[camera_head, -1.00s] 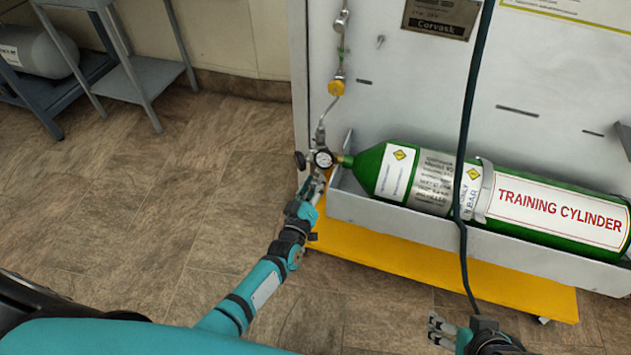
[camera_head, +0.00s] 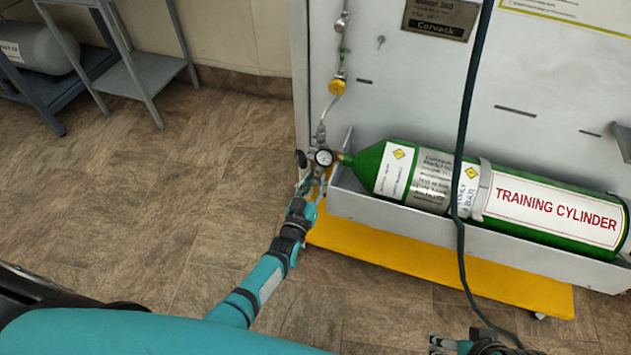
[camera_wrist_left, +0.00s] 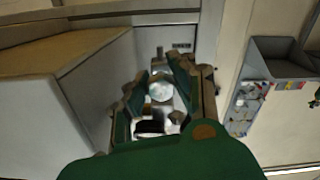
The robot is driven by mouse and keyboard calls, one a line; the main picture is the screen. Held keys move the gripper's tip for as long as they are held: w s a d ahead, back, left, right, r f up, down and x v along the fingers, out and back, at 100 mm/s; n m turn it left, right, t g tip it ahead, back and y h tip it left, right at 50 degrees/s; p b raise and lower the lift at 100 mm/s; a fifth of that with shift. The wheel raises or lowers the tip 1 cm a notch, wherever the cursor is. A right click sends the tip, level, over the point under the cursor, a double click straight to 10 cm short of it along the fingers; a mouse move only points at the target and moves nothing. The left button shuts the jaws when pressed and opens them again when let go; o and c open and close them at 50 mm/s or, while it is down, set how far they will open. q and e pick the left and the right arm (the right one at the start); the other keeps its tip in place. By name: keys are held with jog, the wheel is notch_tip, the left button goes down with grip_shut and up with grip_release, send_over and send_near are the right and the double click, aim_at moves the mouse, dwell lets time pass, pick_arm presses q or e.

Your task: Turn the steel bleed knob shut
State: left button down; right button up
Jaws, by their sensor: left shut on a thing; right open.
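The steel bleed knob (camera_wrist_left: 160,88) shows as a bright, round metal shape between the fingers of my left gripper (camera_wrist_left: 164,76) in the left wrist view. The left gripper is shut on it. The fingers hide the knob there. My right gripper (camera_head: 436,346) is open and empty at the bottom edge of the head view, partly cut off.
The training cylinder lies in a grey trough (camera_head: 400,217) on the panel, above a yellow base (camera_head: 440,272). A dark hose (camera_head: 462,130) hangs in front of the cylinder.

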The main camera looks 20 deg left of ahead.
pick_arm(q)
jog(key=shift+s+f, duration=0.1)
jog(key=shift+f, duration=0.05)
jog(key=c, duration=1.1)
grip_release()
jog(key=shift+o, duration=0.2)
jog(key=s, duration=1.2)
jog(key=shift+a, duration=0.2)
